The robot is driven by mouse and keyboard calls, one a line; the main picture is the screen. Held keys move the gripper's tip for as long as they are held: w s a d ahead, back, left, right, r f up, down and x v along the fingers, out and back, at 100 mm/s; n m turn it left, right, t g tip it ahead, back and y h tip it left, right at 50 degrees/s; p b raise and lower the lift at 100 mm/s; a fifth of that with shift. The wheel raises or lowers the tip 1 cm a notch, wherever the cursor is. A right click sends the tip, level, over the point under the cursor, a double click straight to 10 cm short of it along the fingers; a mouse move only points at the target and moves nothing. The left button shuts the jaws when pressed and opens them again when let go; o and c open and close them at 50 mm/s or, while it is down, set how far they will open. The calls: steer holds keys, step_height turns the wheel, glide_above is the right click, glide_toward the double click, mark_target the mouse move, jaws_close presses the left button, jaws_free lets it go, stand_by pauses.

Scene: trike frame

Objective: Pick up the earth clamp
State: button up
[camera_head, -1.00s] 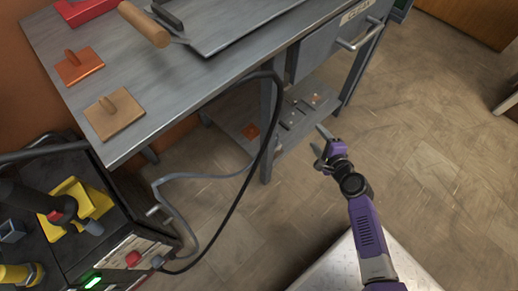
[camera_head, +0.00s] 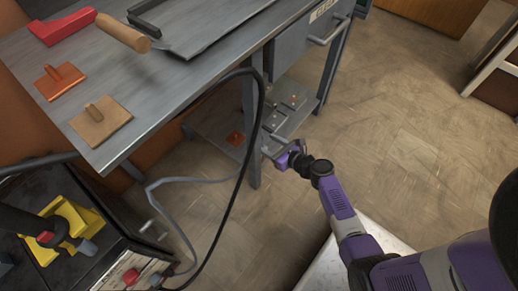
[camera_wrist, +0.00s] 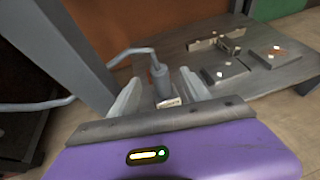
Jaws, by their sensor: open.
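In the head view my gripper (camera_head: 272,148) is at the lower shelf, just right of the bench's front leg. The clamp is not clear there.
The grey cable (camera_head: 190,180) runs from the welding machine (camera_head: 130,272) behind the bench leg (camera_head: 250,130). A black cable (camera_head: 232,205) hangs in front of that leg. Small plates lie on the lower shelf (camera_head: 205,125). The floor to the right (camera_head: 400,130) is clear.

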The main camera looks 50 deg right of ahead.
steer(key=b+x, duration=0.1)
steer(key=x, duration=0.3)
steer(key=shift+f+b, duration=0.25)
steer(key=shift+b, duration=0.15)
jaws_close()
steer(key=shift+r, duration=0.1)
steer(key=shift+r, duration=0.1)
